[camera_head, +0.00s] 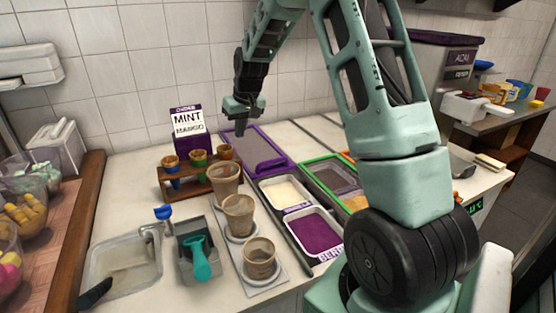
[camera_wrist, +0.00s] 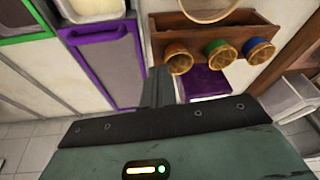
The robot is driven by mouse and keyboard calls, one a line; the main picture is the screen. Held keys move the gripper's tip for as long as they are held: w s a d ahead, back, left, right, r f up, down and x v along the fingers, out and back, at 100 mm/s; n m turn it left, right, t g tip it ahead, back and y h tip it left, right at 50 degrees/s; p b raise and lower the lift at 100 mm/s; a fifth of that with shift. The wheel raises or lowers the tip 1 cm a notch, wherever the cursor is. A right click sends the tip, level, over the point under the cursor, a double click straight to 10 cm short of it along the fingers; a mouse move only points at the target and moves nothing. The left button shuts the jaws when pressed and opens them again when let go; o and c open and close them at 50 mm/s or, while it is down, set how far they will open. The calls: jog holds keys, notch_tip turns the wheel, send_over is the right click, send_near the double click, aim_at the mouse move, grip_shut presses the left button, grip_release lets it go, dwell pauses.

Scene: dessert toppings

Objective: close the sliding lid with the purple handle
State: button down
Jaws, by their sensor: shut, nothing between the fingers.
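The sliding lid with the purple frame (camera_head: 262,155) lies at the back of the counter, behind two uncovered tubs, one of pale contents (camera_head: 284,191) and one of purple contents (camera_head: 316,232). In the wrist view the lid's grey panel (camera_wrist: 112,66) has a purple edge, with the purple handle (camera_wrist: 88,33) across its end at upper left. My gripper (camera_head: 240,132) is shut and empty, pointing down near the lid's left back part. In the wrist view its fingers (camera_wrist: 158,72) are together, just right of the lid's purple edge. I cannot tell their exact height above the counter.
A wooden cone rack (camera_head: 196,176) and the mint sign box (camera_head: 190,125) stand left of the lid. Paper cups (camera_head: 239,214) stand in front. A green-framed lid (camera_head: 330,174) is to the right. The tiled wall (camera_head: 160,50) is close behind.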

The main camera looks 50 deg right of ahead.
jog(key=m+h, duration=0.1)
jog(key=m, duration=0.1)
send_over(279, 166)
notch_tip(279, 166, down, 3)
jog(key=x, duration=0.3)
jog(key=p+x, duration=0.1)
jog(key=x, duration=0.6)
jog(key=shift+w+d, duration=0.25)
jog(key=shift+w, duration=0.05)
jog(key=s, duration=0.1)
jog(key=p, duration=0.1)
jog(key=s+a, duration=0.1)
jog(key=shift+s+f, duration=0.25)
jog(key=shift+s, duration=0.05)
jog(key=shift+s+a+f+h, duration=0.2)
jog(key=shift+s+a+h, duration=0.1)
jog(key=shift+s, duration=0.15)
